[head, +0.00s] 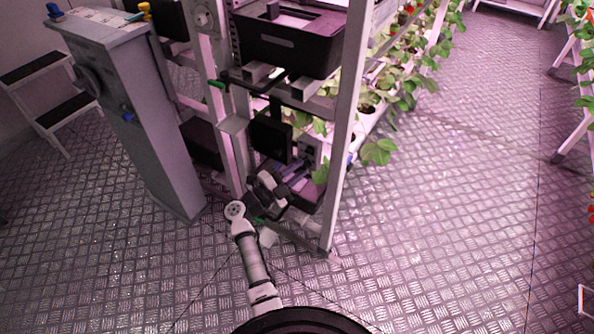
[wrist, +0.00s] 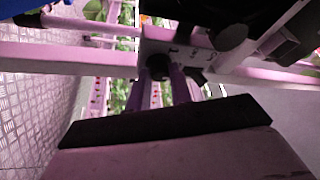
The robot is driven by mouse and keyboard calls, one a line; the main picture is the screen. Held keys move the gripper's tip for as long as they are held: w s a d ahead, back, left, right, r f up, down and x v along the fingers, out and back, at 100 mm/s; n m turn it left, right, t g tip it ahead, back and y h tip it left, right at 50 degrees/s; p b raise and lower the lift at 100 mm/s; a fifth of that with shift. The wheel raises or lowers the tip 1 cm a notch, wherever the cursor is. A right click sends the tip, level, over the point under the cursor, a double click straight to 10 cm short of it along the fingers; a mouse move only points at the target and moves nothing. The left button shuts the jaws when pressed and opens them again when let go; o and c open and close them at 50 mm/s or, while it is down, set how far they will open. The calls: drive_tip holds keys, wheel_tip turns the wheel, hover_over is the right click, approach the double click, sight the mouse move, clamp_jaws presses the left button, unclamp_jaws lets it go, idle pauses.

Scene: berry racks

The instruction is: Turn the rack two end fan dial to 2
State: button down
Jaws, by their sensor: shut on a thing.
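The end fan dial (wrist: 157,67) is a small dark knob on a pale panel (wrist: 178,50) with small dark marks, in the wrist view. My gripper (wrist: 163,82) has its two fingers on either side of the knob and is shut on it. The fingers partly cover the knob, and I cannot read which number it points to. In the head view, my gripper (head: 296,178) reaches into the lower end of the rack, by a small grey box (head: 311,150). The dial itself is too small or hidden there.
The rack's front post (head: 344,130) stands close to the right of my gripper. A dark panel (head: 270,138) and a black crate (head: 290,45) are above it. A grey pillar (head: 150,120) and a step stool (head: 50,88) are to the left. The aisle floor (head: 450,220) at right is clear.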

drive_tip(key=c, duration=1.3)
unclamp_jaws()
drive_tip(key=shift+o, duration=0.2)
drive_tip(key=b+v, duration=0.1)
drive_tip(key=v, duration=1.3)
drive_tip(key=shift+b, duration=0.4)
drive_tip(key=shift+d, duration=0.1)
